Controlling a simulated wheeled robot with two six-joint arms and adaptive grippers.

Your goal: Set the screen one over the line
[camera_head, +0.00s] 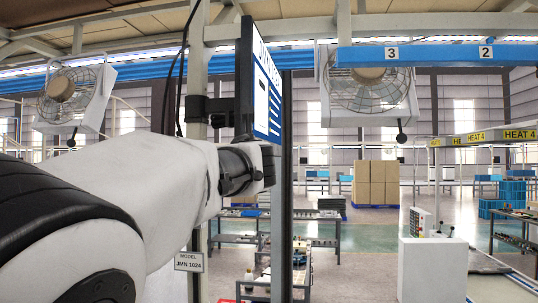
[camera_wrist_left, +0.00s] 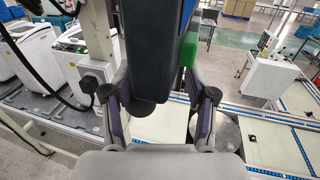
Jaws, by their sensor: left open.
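The screen (camera_head: 268,95) is a thin upright panel with a blue and white face, seen nearly edge-on beside a grey post in the head view. My left arm comes in from the left, and my left gripper (camera_head: 250,168) is by the screen's lower part. In the left wrist view the gripper (camera_wrist_left: 157,95) is open, its two fingers spread wide. A dark upright panel (camera_wrist_left: 158,52), seemingly the screen, reaches down between the fingers; whether they touch it is unclear. My right gripper is out of view. I cannot make out a line marking.
A grey post (camera_head: 197,75) with cables and a bracket stands close to my left arm. A blue overhead beam (camera_head: 440,55) and fans hang above. A white cabinet (camera_head: 432,270) stands at lower right. White machines (camera_wrist_left: 60,50) stand at left in the wrist view.

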